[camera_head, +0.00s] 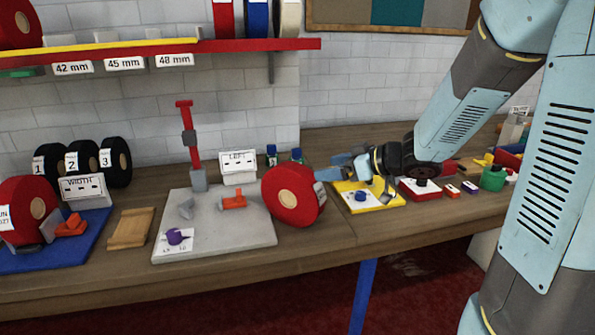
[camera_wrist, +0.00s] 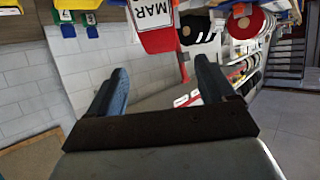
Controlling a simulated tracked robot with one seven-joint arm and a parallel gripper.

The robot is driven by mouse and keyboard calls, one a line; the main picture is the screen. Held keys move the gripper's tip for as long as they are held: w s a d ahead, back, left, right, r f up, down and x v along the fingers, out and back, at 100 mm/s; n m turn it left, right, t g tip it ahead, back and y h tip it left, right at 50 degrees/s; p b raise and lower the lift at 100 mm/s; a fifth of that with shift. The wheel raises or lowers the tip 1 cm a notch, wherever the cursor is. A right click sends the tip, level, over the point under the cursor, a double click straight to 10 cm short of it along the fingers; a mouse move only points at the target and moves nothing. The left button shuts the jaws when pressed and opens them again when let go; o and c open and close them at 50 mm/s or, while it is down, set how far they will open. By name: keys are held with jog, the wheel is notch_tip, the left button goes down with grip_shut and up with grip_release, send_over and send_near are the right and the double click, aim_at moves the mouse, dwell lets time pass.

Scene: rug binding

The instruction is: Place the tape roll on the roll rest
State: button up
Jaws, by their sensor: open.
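A red tape roll (camera_head: 291,194) with a tan core stands upright at the right edge of the grey board. Its label, reading "MAR", faces my gripper in the wrist view, where part of the red roll (camera_wrist: 160,40) shows. My gripper (camera_head: 326,167) is open and empty, just right of and above the roll, fingers pointing left towards it. In the wrist view my fingers (camera_wrist: 163,70) are spread, with the roll beyond the tips. A low wooden piece with raised ends (camera_head: 130,228), possibly the roll rest, lies left of the grey board and is empty.
The grey board (camera_head: 225,240) carries a red post (camera_head: 187,130), an orange clamp and a "LEFT" sign. Another red roll (camera_head: 25,210) sits on a blue base at left, before several black rolls. A yellow tray (camera_head: 385,202) lies under my gripper. A shelf hangs above.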

jog(key=shift+s+d+r, duration=0.15)
jog(key=shift+s+d, duration=0.05)
jog(key=shift+d, duration=0.15)
